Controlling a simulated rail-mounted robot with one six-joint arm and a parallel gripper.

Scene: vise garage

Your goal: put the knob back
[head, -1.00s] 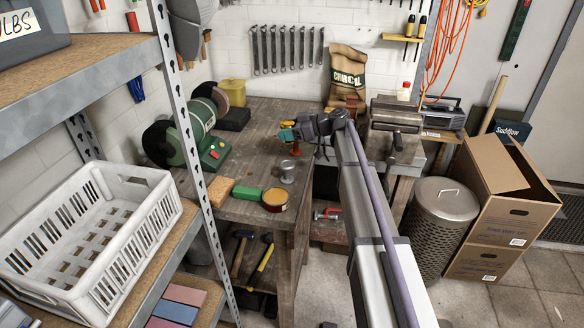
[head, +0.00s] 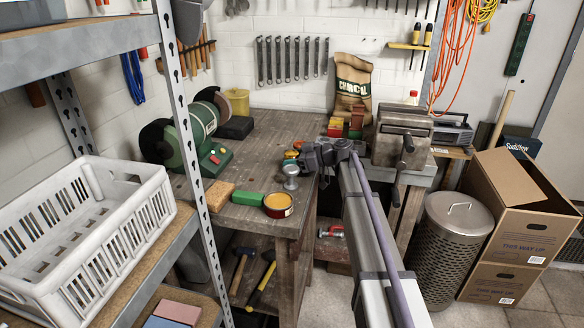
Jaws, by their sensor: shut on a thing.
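My gripper (head: 309,158) is at the end of the arm, low over the right part of the workbench (head: 260,150). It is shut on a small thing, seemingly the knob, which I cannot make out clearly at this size. Small orange, yellow and teal shapes show just left of the gripper; I cannot tell which belong to it. A silver stemmed piece (head: 291,176) stands on the bench just below and left of the gripper. The grey vise (head: 402,130) with its dark handle is at the bench's right end, to the right of the gripper and apart from it.
A green bench grinder (head: 190,133) stands at the back left. An open can (head: 278,206), a green block (head: 249,199) and a tan block (head: 220,195) lie along the front. A charcoal bag (head: 352,83) is behind. A metal shelf with a white crate (head: 85,235) fills the left.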

